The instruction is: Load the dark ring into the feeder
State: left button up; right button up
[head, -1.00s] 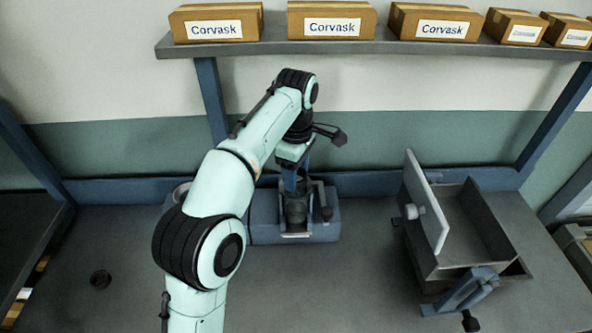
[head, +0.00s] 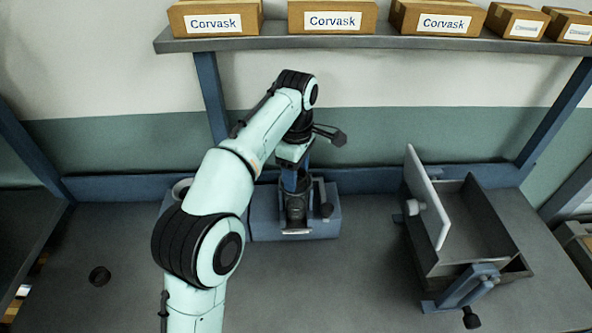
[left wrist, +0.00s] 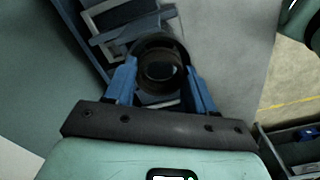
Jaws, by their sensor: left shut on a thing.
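My left gripper (head: 292,184) is over the front of the blue-grey machine at the back of the table, which I take as the feeder (head: 325,226). Its blue fingers are shut on a dark ring, whose rim (left wrist: 160,91) shows in the left wrist view. A dark round tube (head: 293,214) of the feeder stands below the fingers. I cannot tell whether the ring is above the tube or inside it. Part of the feeder is hidden by my left arm. My right gripper is not in view.
An open grey bin (head: 485,220) with an upright white panel (head: 424,197) and a blue clamp (head: 462,291) stands at right. Boxes (head: 335,18) line the shelf (head: 270,43). The table between feeder and bin is clear.

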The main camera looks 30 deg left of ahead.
pick_arm(q)
jog(key=o, duration=1.2)
notch_tip(320, 180, up, 8)
jog(key=p, duration=0.2)
jog(key=shift+f+p, duration=0.25)
jog(key=shift+p, duration=0.15)
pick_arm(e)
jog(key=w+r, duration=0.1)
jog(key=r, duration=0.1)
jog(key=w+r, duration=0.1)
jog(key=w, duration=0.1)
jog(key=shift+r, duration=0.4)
